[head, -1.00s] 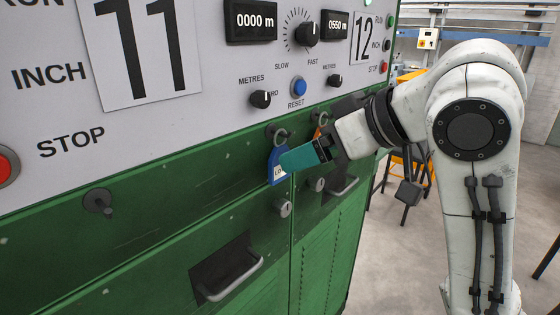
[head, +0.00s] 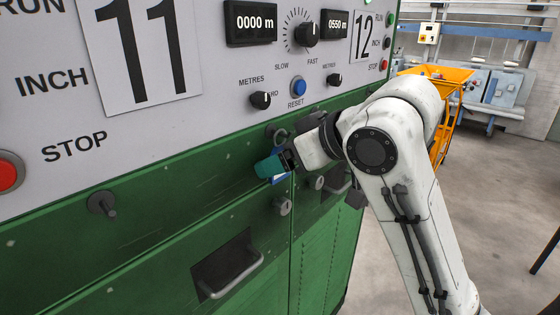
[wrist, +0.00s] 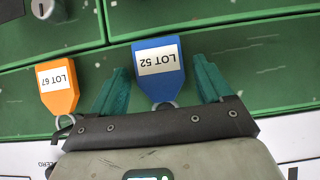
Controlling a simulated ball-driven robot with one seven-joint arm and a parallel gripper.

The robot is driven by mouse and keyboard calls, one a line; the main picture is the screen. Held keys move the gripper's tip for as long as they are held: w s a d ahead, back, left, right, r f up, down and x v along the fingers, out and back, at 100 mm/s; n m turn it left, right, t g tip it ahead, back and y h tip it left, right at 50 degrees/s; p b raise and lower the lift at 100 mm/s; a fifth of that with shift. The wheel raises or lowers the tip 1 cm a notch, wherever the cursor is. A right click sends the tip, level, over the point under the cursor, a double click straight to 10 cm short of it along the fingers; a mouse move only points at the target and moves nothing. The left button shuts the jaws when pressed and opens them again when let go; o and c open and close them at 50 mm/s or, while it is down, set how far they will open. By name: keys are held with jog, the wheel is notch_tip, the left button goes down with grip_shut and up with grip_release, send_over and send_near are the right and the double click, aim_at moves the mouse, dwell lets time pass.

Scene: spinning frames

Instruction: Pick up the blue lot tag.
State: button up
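The blue lot tag (wrist: 158,60), marked LOT 52, hangs by a metal ring on the green machine front. In the wrist view it lies between the two teal fingers of my gripper (wrist: 161,66), with a gap visible on each side. The fingers are open. In the head view my gripper (head: 270,167) covers most of the tag, and only a small blue and white part of the blue tag (head: 281,179) shows below the fingers.
An orange tag (wrist: 58,88), marked LOT 67, hangs just outside the left finger in the wrist view. The grey control panel (head: 200,110) with knobs is above. A lock (head: 283,206) and a recessed handle (head: 232,275) sit below. An orange trolley (head: 452,80) stands behind my arm.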

jog(key=c, duration=0.9)
jog(key=shift+r, duration=0.15)
jog(key=shift+c, duration=0.2)
jog(key=s+d+r+b, duration=0.1)
jog(key=s+d+b, duration=0.1)
jog(key=s+d, duration=1)
jog(key=shift+s+d+r, duration=0.15)
jog(key=shift+s+d, duration=0.2)
jog(key=shift+d, duration=0.05)
jog(key=shift+r, duration=0.2)
jog(key=shift+r+p, duration=0.55)
jog(key=shift+p, duration=0.15)
jog(key=shift+r, duration=0.1)
